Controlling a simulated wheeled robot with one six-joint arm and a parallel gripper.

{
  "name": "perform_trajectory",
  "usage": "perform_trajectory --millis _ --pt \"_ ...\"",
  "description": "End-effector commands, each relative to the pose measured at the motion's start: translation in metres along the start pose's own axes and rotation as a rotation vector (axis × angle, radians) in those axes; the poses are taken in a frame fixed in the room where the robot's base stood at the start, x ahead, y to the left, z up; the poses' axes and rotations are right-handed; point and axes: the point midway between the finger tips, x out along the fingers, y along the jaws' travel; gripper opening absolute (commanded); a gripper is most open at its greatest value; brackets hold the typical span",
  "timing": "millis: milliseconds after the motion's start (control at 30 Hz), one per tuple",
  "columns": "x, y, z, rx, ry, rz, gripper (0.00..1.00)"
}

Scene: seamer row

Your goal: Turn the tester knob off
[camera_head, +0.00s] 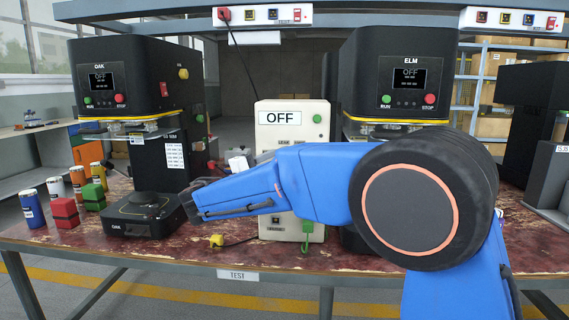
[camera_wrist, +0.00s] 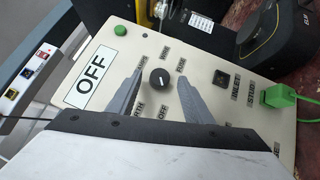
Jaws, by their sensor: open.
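The tester is a cream box (camera_head: 268,140) on the bench with a white OFF display (camera_head: 283,118) and a green button (camera_head: 317,118). My blue arm crosses in front of it and hides its middle in the head view. In the wrist view its panel (camera_wrist: 212,62) appears tilted, with the OFF display (camera_wrist: 90,77) at left. The round black tester knob (camera_wrist: 160,79) has small printed labels around it; its pointer direction is too small to tell. My gripper (camera_wrist: 160,75) is open, its two grey fingers on either side of the knob, apparently without touching it.
Black seamers OAK (camera_head: 113,75) and ELM (camera_head: 397,72) flank the tester. A low black unit (camera_head: 143,216), cans (camera_head: 32,209) and red and green blocks (camera_head: 65,213) stand at the left. A green plug (camera_wrist: 277,96) juts from the panel.

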Motion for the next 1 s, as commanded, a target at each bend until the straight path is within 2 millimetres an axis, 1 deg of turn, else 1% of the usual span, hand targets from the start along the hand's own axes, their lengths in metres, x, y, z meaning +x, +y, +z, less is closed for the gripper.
perform_trajectory --millis 500,700,833,1000 --pt "-0.100 0.000 -0.001 0.000 0.003 0.000 0.46" --pt "-0.137 -0.001 -0.001 -0.001 0.004 0.001 0.46" --pt "-0.153 0.000 -0.001 0.000 0.003 0.000 0.46" --pt "-0.163 0.000 -0.001 0.000 0.002 0.000 0.46"
